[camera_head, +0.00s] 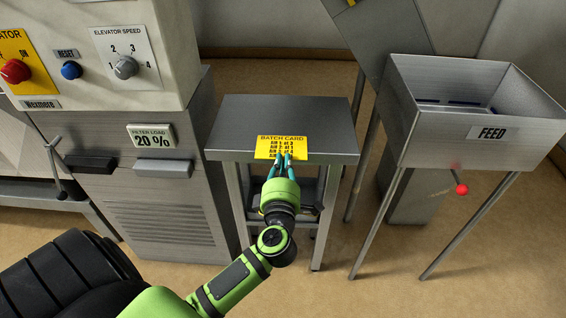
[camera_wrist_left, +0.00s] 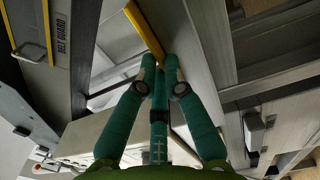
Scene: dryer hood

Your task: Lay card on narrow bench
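The yellow batch card (camera_head: 281,142) shows at the front edge of the narrow grey bench (camera_head: 235,120), its print facing up toward my head camera. My left gripper (camera_head: 284,159) reaches up from below, its teal fingers at the card's lower edge. In the left wrist view the fingertips (camera_wrist_left: 160,66) are close together on the card's yellow edge (camera_wrist_left: 146,32), which runs in between them. I cannot tell whether the card touches the bench top. My right gripper is not in view.
The bench top behind and left of the card is bare. A control cabinet (camera_head: 180,200) with knobs and a "20 %" plate stands at the left. A metal feed hopper (camera_head: 450,148) on legs, with a red-knobbed lever (camera_head: 461,189), stands at the right.

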